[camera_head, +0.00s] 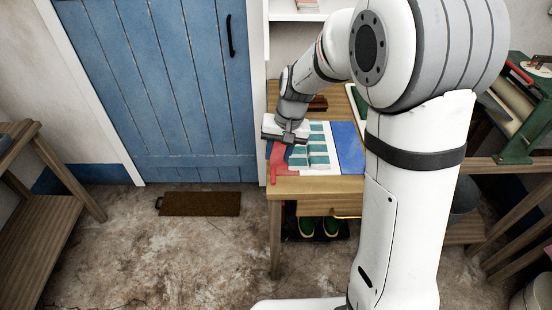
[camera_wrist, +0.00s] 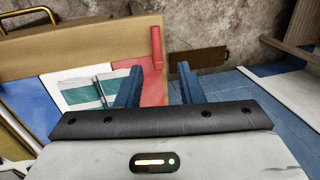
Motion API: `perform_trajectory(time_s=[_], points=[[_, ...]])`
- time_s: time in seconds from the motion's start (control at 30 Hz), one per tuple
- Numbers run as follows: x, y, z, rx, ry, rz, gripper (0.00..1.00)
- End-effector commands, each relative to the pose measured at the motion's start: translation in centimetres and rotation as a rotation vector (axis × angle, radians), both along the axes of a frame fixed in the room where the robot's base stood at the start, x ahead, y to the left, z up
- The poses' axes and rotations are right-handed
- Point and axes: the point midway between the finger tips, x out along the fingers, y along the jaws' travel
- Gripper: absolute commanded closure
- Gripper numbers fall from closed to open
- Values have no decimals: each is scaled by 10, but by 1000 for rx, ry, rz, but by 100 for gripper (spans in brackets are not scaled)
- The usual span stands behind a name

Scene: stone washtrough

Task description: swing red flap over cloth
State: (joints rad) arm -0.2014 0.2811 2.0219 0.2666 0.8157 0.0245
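The red flap (camera_head: 279,172) lies at the left end of a folding board on the wooden table, with a raised red bar (camera_wrist: 156,44) at its front edge. The cloth (camera_head: 317,146), striped teal and white, lies flat on the white middle panel (camera_wrist: 75,96). A blue panel (camera_head: 348,146) is on the right side. My gripper (camera_head: 283,152) is over the left part of the red flap. In the wrist view its two blue fingers (camera_wrist: 160,88) are apart, with red flap and floor showing between them. Contact with the flap cannot be told. Its far part is hidden by the gripper.
The table (camera_head: 330,186) has a drawer with a brass handle; green boots (camera_head: 318,227) stand below. A dark green tray and a brown object lie behind the board. A blue door (camera_head: 165,90), a brown mat (camera_head: 200,204) and open floor are at left.

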Motion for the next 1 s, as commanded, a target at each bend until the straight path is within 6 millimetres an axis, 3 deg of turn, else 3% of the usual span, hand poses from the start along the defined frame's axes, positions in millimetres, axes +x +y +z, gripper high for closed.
perform_trajectory(time_s=[0.4,0.8,1.0], points=[[1,1,-61,-2,4,-20,66],[3,2,-70,-1,0,-25,66],[3,1,-70,-1,0,-25,81]])
